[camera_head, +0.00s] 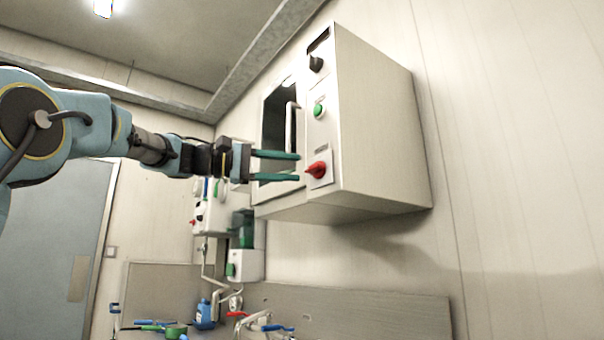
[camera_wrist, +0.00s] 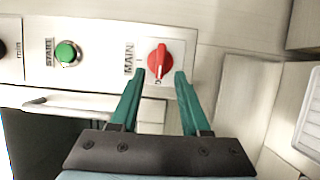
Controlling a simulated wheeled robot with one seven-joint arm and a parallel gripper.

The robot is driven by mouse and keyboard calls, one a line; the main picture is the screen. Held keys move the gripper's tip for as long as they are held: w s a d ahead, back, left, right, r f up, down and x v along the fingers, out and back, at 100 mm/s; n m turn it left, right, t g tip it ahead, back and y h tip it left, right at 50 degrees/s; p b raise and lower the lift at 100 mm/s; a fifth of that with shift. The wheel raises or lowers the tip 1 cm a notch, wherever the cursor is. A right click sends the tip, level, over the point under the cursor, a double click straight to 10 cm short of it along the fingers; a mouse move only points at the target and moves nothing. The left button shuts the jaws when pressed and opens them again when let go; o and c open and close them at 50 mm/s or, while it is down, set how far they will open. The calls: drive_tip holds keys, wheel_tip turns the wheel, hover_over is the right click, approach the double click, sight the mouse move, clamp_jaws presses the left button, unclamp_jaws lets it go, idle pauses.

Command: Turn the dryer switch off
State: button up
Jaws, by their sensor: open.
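The dryer (camera_head: 375,130) is a pale box mounted high on the wall, with a dark window and a control panel. Its red switch (camera_head: 317,170) sits low on the panel, below a green button (camera_head: 319,109) and a black knob (camera_head: 316,63). In the wrist view the red switch (camera_wrist: 158,62) is beside the label MAIN, and the green button (camera_wrist: 66,52) is beside START. My gripper (camera_head: 299,167) has teal fingers, open and empty, pointing at the panel close to the red switch. In the wrist view the fingertips (camera_wrist: 166,74) lie either side of the switch's lower end; contact cannot be told.
The dryer door has a pale handle (camera_head: 291,125), left of the panel and near my gripper. Below are a sink area with taps (camera_head: 250,322), a blue bottle (camera_head: 203,313) and a green item (camera_head: 176,331). The wall right of the dryer is clear.

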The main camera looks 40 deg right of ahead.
drive_tip(key=b+v, duration=0.1)
drive_tip(key=v, duration=0.5)
drive_tip(key=shift+a, duration=0.3)
drive_tip(key=shift+w, duration=0.15)
drive_tip(key=w+f+n+t+y+p, duration=0.15)
drive_tip(key=w+f+n+t, duration=0.45)
drive_tip(key=f, duration=0.9)
drive_tip(key=w+a+f+t+y, duration=0.1)
drive_tip(key=w+a+f+y, duration=0.2)
drive_tip(key=a+f, duration=0.35)
drive_tip(key=w+a+f+t+y, duration=0.1)
drive_tip(key=w+a+f+y, duration=0.15)
drive_tip(key=f, duration=0.65)
drive_tip(key=s+a+f+t+y+p, duration=0.15)
drive_tip(key=a+f+y, duration=0.25)
drive_tip(key=a+f, duration=0.9)
drive_tip(key=s+a+f+m+y+p, duration=0.1)
drive_tip(key=s+a+f+y, duration=0.1)
drive_tip(key=s+a+f, duration=0.4)
drive_tip(key=s+a+f+m+y+p, duration=0.1)
drive_tip(key=s+a+f+y, duration=0.2)
drive_tip(key=a, duration=0.8)
drive_tip(key=s+f, duration=0.2)
drive_tip(key=s, duration=0.1)
drive_tip(key=shift+f, duration=0.4)
